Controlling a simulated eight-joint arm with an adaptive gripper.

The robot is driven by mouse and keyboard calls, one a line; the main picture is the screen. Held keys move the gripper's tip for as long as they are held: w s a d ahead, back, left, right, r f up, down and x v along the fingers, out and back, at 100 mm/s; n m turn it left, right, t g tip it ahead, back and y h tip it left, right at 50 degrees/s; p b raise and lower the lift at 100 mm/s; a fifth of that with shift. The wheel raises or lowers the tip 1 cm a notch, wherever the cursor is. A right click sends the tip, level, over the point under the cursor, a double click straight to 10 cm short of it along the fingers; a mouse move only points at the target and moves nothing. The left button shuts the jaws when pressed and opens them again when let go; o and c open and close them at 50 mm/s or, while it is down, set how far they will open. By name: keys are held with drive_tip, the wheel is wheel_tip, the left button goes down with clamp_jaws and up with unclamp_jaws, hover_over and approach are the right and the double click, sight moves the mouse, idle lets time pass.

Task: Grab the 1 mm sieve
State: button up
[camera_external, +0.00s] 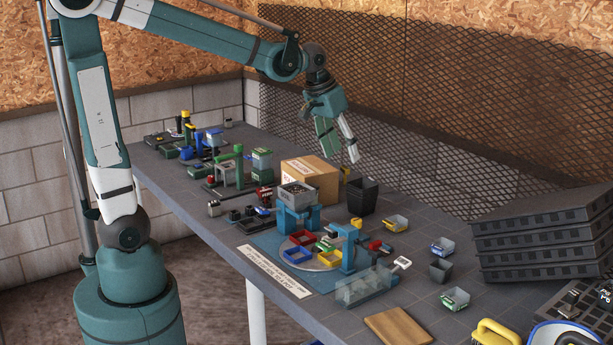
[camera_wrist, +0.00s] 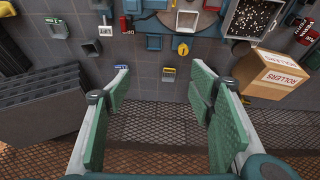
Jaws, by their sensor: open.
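I cannot tell which item is the 1 mm sieve; no size marking is readable. Small open-topped bins with coloured fronts stand on the table: a yellow one (camera_external: 397,223), a blue one (camera_external: 443,246) and a green one (camera_external: 455,298). The yellow-fronted bin also shows in the wrist view (camera_wrist: 168,75), as does the blue-fronted one (camera_wrist: 122,70). A grey box of grains (camera_external: 297,193) sits on a blue stand; it also shows in the wrist view (camera_wrist: 256,18). My gripper (camera_external: 338,146) is open and empty, high above the table's back edge. Its spread fingers show in the wrist view (camera_wrist: 160,82).
A cardboard box (camera_external: 312,181) and a black bin (camera_external: 363,196) stand behind the blue stand. Coloured square trays (camera_external: 300,239) lie on the round plate. Stacked dark crates (camera_external: 545,237) fill the back right. A mesh fence (camera_external: 420,110) runs behind the table.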

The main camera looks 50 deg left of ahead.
drive_tip(key=w+d+f+g, duration=0.15)
drive_tip(key=w+d, duration=0.25)
drive_tip(key=w, duration=0.5)
drive_tip(key=g+p, duration=0.3)
approach(443, 243)
drive_tip(key=s+d, duration=0.2)
drive_tip(key=s, duration=0.1)
drive_tip(key=shift+s+d+f, duration=0.1)
drive_tip(key=shift+d+f, duration=0.1)
drive_tip(key=shift+f, duration=0.1)
drive_tip(key=shift+f+b, duration=0.3)
drive_tip(key=shift+f, duration=0.9)
drive_tip(key=shift+f, duration=0.1)
drive_tip(key=shift+f+b, duration=0.6)
drive_tip(key=shift+f, duration=1.9)
